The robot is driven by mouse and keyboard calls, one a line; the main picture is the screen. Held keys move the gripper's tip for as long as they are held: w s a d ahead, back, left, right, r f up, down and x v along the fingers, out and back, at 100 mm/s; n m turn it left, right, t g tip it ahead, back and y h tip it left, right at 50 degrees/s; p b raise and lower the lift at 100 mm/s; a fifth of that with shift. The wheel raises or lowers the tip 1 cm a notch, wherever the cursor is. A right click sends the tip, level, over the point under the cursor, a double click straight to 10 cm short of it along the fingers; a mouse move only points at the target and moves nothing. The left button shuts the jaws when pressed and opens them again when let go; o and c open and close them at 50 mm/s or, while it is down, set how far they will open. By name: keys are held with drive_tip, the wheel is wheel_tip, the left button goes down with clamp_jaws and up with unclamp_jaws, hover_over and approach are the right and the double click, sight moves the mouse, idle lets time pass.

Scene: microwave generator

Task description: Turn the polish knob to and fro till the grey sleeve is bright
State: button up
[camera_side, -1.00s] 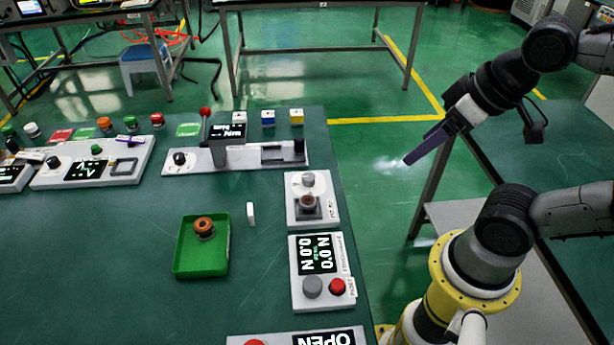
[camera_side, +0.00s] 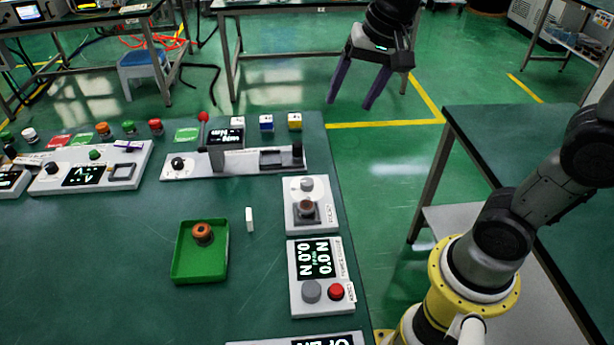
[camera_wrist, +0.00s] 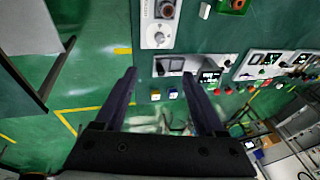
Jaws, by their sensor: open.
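The polish unit (camera_side: 293,222) is a white panel near the table's right edge. Its grey round knob (camera_side: 307,184) is at the far end of the panel. A small part with a brownish top (camera_side: 306,208), seemingly the sleeve, sits in a dark holder in front of the knob; its finish is too small to judge. The wrist view also shows the knob (camera_wrist: 159,37) and the part (camera_wrist: 166,9) near the top edge. My gripper (camera_side: 351,104) is open and empty, fingers pointing down, high up and beyond the panel, apart from everything.
A white panel with a display and grey and red buttons (camera_side: 336,292) lies in front of the polish unit. A green tray (camera_side: 184,273) holds an orange-topped part (camera_side: 203,232). A small white block (camera_side: 249,219) stands beside it.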

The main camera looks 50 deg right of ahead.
drive_tip(key=w+f+m+g, duration=0.2)
drive_tip(key=w+f, duration=0.4)
drive_tip(key=w, duration=0.2)
drive_tip(key=g, duration=0.2)
approach(307, 181)
wheel_tip(307, 181, down, 8)
drive_tip(key=shift+s+f, duration=0.15)
drive_tip(key=shift+f, duration=0.1)
drive_tip(key=shift+c, duration=0.2)
clamp_jaws()
